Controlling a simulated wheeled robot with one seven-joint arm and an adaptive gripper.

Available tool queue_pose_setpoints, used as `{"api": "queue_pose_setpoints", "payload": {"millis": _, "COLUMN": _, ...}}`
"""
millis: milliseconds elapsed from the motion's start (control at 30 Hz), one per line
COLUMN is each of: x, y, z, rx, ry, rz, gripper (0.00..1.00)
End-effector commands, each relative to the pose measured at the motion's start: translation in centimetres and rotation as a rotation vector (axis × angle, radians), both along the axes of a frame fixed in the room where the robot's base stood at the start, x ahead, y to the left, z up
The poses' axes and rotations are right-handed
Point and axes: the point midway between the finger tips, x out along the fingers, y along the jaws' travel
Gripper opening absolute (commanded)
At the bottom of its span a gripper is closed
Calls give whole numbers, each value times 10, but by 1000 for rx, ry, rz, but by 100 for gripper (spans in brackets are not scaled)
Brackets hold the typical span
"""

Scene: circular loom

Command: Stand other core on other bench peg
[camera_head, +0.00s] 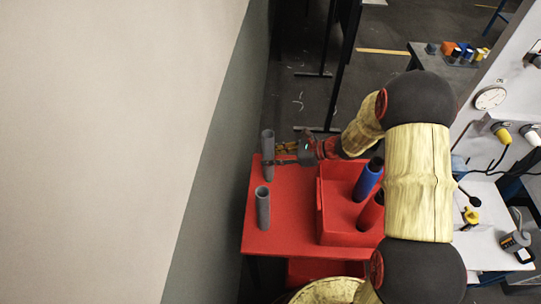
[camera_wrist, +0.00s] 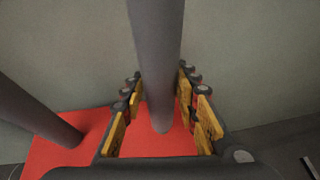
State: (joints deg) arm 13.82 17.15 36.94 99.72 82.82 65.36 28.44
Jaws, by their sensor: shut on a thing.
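A grey tubular core (camera_head: 267,143) stands upright at the far left corner of the red bench (camera_head: 285,236). My gripper (camera_head: 278,153) reaches it from the right and is shut on it. In the wrist view the held core (camera_wrist: 156,50) runs upright between the two yellow-padded fingers of my gripper (camera_wrist: 159,92), its lower end over the red top. A second grey core (camera_head: 263,210) stands upright nearer on the bench's left side, apart from my gripper; it also shows at the left of the wrist view (camera_wrist: 38,115). No bench peg shows; I cannot tell whether the held core touches the bench.
A red crate (camera_head: 331,228) on the bench's right side holds a blue tube (camera_head: 367,182) and a red tube (camera_head: 371,213). A grey wall (camera_head: 215,160) rises close to the bench's left edge. The front left of the bench top is clear.

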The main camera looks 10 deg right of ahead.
Motion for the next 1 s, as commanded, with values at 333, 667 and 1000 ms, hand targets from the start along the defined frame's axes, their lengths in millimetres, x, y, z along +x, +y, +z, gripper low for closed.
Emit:
{"api": "queue_pose_setpoints", "payload": {"millis": 333, "x": 0, "y": 0, "z": -6, "rx": 0, "ry": 0, "rz": 0, "gripper": 0}}
{"api": "queue_pose_setpoints", "payload": {"millis": 667, "x": 0, "y": 0, "z": -8, "rx": 0, "ry": 0, "rz": 0, "gripper": 0}}
{"api": "queue_pose_setpoints", "payload": {"millis": 1000, "x": 0, "y": 0, "z": -14, "rx": 0, "ry": 1, "rz": 0, "gripper": 34}}
